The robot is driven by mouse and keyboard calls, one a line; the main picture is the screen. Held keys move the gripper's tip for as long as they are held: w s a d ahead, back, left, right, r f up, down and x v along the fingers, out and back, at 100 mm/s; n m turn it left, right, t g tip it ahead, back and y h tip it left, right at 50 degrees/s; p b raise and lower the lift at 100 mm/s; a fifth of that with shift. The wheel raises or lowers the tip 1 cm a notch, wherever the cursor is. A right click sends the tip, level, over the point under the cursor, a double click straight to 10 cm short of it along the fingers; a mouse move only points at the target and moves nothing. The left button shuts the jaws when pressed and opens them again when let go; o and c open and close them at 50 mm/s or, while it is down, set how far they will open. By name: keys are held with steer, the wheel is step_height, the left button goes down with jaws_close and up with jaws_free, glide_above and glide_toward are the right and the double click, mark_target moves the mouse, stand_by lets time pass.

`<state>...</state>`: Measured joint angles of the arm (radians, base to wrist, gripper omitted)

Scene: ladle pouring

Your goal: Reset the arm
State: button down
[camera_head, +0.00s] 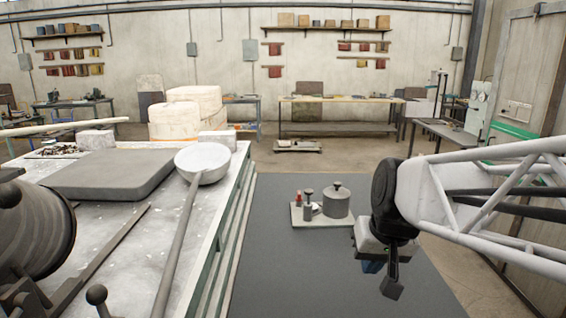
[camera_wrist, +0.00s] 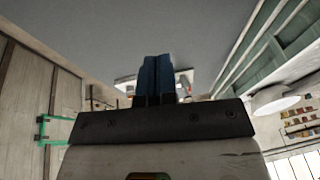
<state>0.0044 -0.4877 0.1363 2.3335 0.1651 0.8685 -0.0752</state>
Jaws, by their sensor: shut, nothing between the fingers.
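My white lattice arm link comes in from the right. The ladle (camera_head: 203,161) is apart from my gripper. It lies on the workbench at the left, its bowl near the bench's far right corner and its long handle running toward the front.
The workbench (camera_head: 110,270) also holds a flat grey slab (camera_head: 125,172) and a dark round vessel (camera_head: 37,236). A small pale tray (camera_head: 303,222) with a lidded grey cylinder (camera_head: 336,201) stands left of my gripper. The dark grey surface (camera_head: 300,285) is clear toward the front.

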steer(key=s+d+f, duration=0.1)
steer(key=s+f, duration=0.1)
steer(key=s, duration=0.4)
steer(key=s+d+f+h, duration=0.1)
steer(key=s+f, duration=0.1)
steer(key=s, duration=0.4)
steer(key=shift+d+f+g+h, duration=0.2)
steer(key=shift+f+g+h, duration=0.1)
steer(key=shift+g, duration=0.1)
steer(key=shift+w+r, duration=0.1)
stand_by(1.4)
step_height(320, 180, up, 7)
steer(key=m+t+y, duration=0.2)
steer(key=t+y, duration=0.3)
steer(key=y, duration=0.1)
glide_above(310, 190)
steer(key=shift+f, duration=4.3)
